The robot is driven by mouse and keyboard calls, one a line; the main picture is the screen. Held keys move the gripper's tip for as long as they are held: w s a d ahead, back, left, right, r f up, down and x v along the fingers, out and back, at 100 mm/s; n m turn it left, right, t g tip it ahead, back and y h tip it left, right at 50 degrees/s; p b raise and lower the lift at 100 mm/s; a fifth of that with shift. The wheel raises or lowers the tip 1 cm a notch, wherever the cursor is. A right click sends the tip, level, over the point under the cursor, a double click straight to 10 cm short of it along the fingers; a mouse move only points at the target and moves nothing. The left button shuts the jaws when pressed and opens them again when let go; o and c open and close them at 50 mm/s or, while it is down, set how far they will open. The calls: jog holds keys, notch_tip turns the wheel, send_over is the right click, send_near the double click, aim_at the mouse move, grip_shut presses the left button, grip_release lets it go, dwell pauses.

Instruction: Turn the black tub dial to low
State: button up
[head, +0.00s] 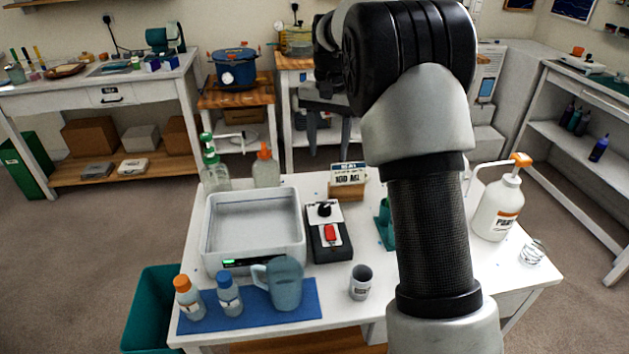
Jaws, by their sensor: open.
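A black control box (329,246) lies on the white table, just right of a white rectangular tub (211,232). A round black dial (323,210) sits at its far end, with a red switch (330,234) nearer me. The dial's setting and markings are too small to read. My gripper (328,138) is beyond the table's far edge in the picture, above and apart from the dial. Its two grey fingers point down, spread open, with nothing seen between them. My arm covers part of the table right of the box.
A small sign (349,173) on a wooden block stands behind the box. Clear bottles (266,170) stand behind the tub. A blue jug (284,287) and small bottles stand on a blue mat (308,303) in front. A cup (361,281) and white pump bottle (497,208) are rightward.

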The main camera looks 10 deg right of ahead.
notch_tip(320, 180, down, 2)
jog(key=w, duration=0.2)
jog(key=b, duration=0.2)
send_near(325, 207)
notch_tip(325, 207, down, 8)
jog(key=shift+w+a+f, duration=0.1)
jog(key=shift+a+f, duration=0.05)
jog(key=c, duration=1.1)
jog(key=shift+o, duration=0.2)
